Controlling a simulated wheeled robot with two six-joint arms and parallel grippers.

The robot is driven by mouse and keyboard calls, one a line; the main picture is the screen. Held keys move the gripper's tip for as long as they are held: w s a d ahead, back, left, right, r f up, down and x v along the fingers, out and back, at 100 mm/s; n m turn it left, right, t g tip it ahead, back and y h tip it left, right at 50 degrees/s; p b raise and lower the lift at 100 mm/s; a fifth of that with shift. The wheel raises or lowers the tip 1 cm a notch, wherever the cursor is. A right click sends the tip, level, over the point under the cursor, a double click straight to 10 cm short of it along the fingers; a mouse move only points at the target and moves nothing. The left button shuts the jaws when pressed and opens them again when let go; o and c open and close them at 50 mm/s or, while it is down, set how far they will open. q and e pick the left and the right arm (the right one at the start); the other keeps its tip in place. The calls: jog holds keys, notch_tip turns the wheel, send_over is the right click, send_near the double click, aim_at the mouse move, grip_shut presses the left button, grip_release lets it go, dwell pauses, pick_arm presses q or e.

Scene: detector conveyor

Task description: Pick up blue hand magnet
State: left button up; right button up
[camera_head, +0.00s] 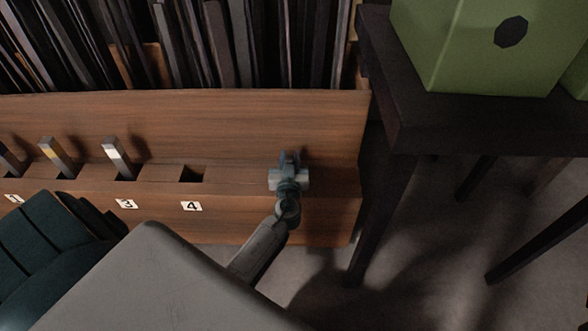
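My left gripper (289,172) is in front of the wooden rack (230,130), to the right of the slot labelled 4. It is small and dark in this view, and I cannot tell whether its fingers are open or shut, or whether they hold anything. No clearly blue hand magnet can be made out. The slot (192,175) labelled 4 is empty. My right gripper is not in view.
Dark upright books or folders (225,45) fill the rack behind the slots. A dark table (470,115) stands at the right with a green box (480,50) on it. Its legs stand close to the rack's right end. Grey floor (430,230) shows below.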

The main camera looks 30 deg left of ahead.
pick_arm(q)
grip_shut()
